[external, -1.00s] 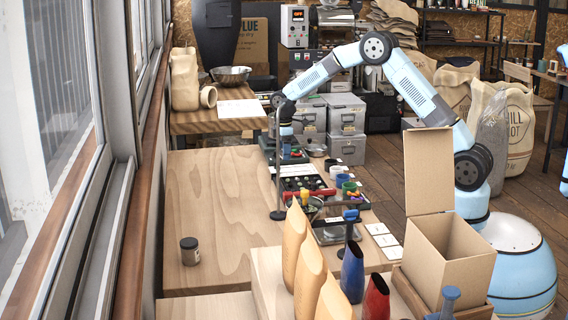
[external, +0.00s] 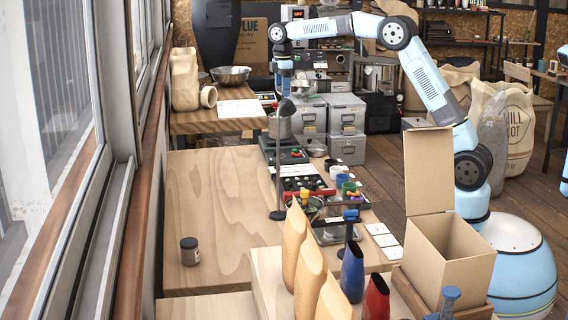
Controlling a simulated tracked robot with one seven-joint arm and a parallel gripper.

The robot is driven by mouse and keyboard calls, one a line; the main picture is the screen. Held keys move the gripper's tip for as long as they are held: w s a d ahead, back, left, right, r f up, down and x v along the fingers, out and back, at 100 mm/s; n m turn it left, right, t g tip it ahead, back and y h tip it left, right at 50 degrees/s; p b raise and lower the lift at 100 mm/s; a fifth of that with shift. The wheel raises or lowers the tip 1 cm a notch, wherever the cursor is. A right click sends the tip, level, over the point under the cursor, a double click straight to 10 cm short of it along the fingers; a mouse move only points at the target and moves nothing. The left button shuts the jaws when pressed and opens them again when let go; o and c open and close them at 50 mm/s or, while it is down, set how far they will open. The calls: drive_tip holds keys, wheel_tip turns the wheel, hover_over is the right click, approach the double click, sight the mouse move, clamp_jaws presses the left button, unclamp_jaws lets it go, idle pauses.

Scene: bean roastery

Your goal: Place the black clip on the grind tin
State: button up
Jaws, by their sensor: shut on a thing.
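My gripper (external: 285,92) is raised above the far end of the work table, its fingers partly hidden by a dark lamp head. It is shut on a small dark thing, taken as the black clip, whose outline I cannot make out. A silvery metal vessel (external: 279,127) stands below my gripper, apart from it. A small dark-lidded tin (external: 190,252) stands upright on the bare wood at the left; I cannot tell which of these is the grind tin.
A thin lamp stand (external: 278,180) rises in front of my gripper. A black tray of small items (external: 303,184) and coloured cups (external: 343,181) lie nearer. Paper bags (external: 308,270) and an open cardboard box (external: 450,262) stand in front. The left tabletop (external: 220,210) is mostly clear.

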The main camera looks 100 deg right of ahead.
drive_tip(key=w+a+n, duration=0.4)
drive_tip(key=w+a, duration=0.5)
drive_tip(key=a, duration=0.2)
drive_tip(key=w+a+n, duration=0.4)
drive_tip(key=w+a, duration=0.5)
drive_tip(key=a, duration=0.3)
drive_tip(key=w+a+n, duration=0.3)
drive_tip(key=a+n, duration=0.1)
drive_tip(key=a, duration=0.8)
drive_tip(key=w+a+n, duration=0.4)
drive_tip(key=a, duration=0.8)
hover_over(188, 241)
drive_tip(key=f, duration=2.7)
drive_tip(key=shift+s+f, duration=0.3)
drive_tip(key=shift+f, duration=0.1)
drive_tip(key=shift+w+f, duration=0.25)
drive_tip(key=shift+f, duration=1.6)
